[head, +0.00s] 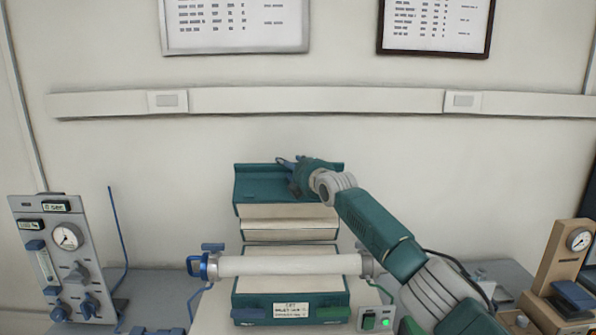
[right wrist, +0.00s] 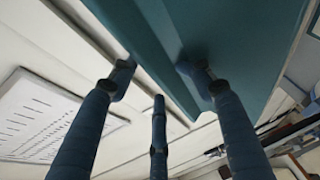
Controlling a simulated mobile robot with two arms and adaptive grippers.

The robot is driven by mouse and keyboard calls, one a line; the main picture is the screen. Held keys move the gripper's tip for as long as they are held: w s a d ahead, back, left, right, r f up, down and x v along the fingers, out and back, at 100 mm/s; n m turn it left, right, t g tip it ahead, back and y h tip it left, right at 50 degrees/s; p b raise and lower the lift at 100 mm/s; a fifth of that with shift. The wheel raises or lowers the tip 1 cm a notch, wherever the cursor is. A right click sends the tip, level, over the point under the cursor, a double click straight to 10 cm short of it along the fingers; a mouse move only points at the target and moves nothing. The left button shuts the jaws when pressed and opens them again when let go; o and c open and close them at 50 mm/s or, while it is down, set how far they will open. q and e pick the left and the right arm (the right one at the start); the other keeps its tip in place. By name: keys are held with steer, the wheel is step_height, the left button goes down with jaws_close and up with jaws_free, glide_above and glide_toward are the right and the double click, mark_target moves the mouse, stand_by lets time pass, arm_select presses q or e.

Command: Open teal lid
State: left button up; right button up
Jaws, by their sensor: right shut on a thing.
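The teal lid (head: 262,188) belongs to the tube furnace (head: 290,297) at the middle of the head view. It stands raised at the back, with its pale lining (head: 285,211) facing forward above the lower half. My right gripper (head: 297,175) is at the lid's upper edge, right of its middle, and is shut on it. In the right wrist view the lid (right wrist: 220,45) passes between the fingers of my right gripper (right wrist: 160,88), and one fingertip presses on its teal face. My left gripper is not in view.
A white tube (head: 290,265) lies across the lower half, with a blue-handled fitting (head: 202,266) at its left end. A gauge panel (head: 65,255) stands at left and a tan gauge unit (head: 560,265) at right. The wall is close behind the lid.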

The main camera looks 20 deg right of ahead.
steer(key=shift+s+d+f, duration=0.2)
steer(key=shift+s+f, duration=0.1)
steer(key=shift+s, duration=0.1)
steer(key=s+d+r, duration=0.1)
steer(key=s+r, duration=0.1)
steer(key=s, duration=0.9)
